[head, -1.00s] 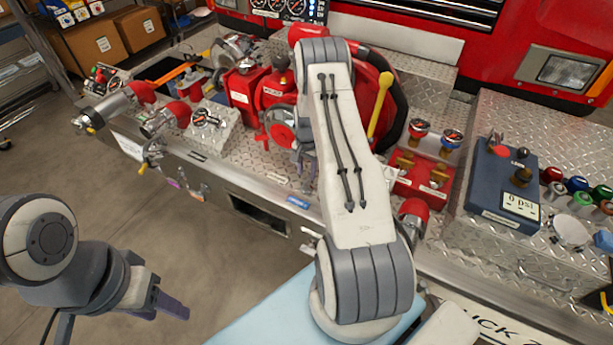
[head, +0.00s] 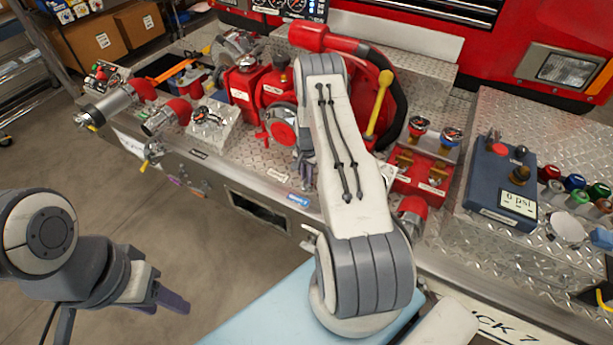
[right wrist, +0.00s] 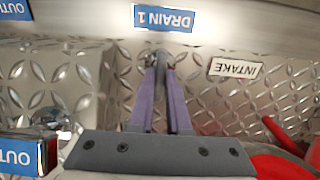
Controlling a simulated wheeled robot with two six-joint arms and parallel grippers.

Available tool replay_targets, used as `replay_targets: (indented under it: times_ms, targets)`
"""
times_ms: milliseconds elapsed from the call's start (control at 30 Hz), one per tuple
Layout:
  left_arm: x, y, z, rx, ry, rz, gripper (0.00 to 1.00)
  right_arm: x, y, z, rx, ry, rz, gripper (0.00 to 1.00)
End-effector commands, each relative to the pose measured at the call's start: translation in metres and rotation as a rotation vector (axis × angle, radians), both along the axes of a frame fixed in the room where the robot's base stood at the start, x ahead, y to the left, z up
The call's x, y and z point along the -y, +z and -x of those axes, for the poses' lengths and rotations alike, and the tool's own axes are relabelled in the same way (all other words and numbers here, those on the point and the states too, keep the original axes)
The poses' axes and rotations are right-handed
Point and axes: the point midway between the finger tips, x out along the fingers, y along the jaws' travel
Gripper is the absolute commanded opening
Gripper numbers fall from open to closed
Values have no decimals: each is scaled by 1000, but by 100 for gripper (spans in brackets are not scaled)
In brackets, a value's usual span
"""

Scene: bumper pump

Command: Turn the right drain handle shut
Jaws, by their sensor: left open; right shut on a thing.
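In the right wrist view, the purple fingers of my right gripper (right wrist: 161,68) come together at their tips just below a blue DRAIN 1 label (right wrist: 164,18). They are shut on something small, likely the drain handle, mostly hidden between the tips. In the head view my right gripper (head: 307,178) is partly hidden behind my forearm, low at the bumper's front edge beside a blue label (head: 298,200). The handle cannot be made out there. My left gripper (head: 172,298) is open and empty over the floor at lower left.
Small valve handles (head: 190,188) hang on the bumper front further left. A red valve wheel (head: 283,134) and red intake fittings stand behind my right gripper. A blue gauge box (head: 500,185) stands at right. The floor at left is clear.

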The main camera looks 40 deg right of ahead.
Motion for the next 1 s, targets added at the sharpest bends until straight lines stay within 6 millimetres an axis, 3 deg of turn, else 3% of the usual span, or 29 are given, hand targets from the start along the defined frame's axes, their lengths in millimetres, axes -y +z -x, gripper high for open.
replay_targets:
  times_ms: [367, 1000]
  targets:
    - [0, -17, 0, 0, -1, 0, 50, 0, -2, 0, 0, -131, 0, 0]
    - [0, -65, 0, 0, -3, 0, 50, 0, -2, 0, 1, -715, -1, 0]
